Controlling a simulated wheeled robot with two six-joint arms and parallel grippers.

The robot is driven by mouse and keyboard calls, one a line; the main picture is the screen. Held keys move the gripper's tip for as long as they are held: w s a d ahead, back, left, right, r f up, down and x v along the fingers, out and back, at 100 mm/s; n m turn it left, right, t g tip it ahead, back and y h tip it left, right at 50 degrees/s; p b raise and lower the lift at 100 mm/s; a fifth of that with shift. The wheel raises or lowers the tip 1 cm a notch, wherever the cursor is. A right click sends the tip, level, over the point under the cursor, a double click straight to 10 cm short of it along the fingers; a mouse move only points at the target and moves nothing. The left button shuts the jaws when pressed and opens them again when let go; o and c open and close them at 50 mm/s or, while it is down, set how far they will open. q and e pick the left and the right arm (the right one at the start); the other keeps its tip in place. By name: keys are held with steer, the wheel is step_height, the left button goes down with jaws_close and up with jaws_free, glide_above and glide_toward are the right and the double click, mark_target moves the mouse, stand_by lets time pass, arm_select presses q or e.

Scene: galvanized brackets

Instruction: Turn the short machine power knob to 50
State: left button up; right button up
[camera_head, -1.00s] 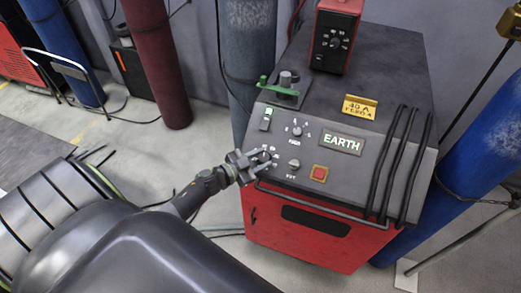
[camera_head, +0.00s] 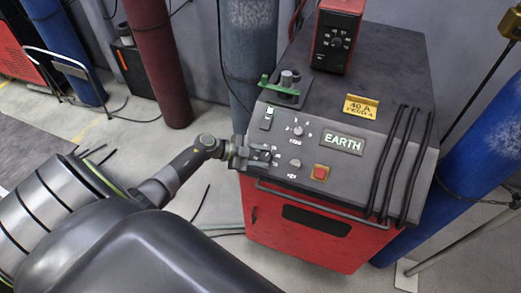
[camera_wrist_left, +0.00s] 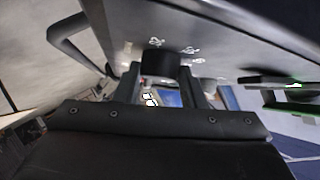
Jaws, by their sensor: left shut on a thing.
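The red and dark-grey machine (camera_head: 345,190) has a sloped panel with several knobs. My left gripper (camera_head: 264,155) is at the lower left knob of this panel, with its fingers reaching in from the left. In the left wrist view the black knob (camera_wrist_left: 157,63) sits between the two fingers, and the gripper (camera_wrist_left: 160,84) is shut on it. The fingers hide most of this knob in the head view. Its lettering and setting are too blurred to read. Another knob (camera_head: 297,131) with a printed scale is above it. My right gripper is not in view.
A third knob (camera_head: 295,163) and a red button (camera_head: 320,172) are to the right of the gripper. A bar handle (camera_head: 310,204) runs below the panel. A red box (camera_head: 337,35) stands on top. Gas cylinders (camera_head: 252,60) stand behind and beside the machine.

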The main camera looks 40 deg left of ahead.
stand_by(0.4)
arm_select(q)
steer(key=o, duration=1)
steer(key=shift+d, duration=0.15)
steer(key=shift+s+a, duration=0.2)
steer(key=shift+a, duration=0.15)
steer(key=shift+b+v, duration=2.4)
steer(key=shift+v, duration=5.9)
steer(key=shift+d+r, duration=0.1)
steer(key=shift+r, duration=0.05)
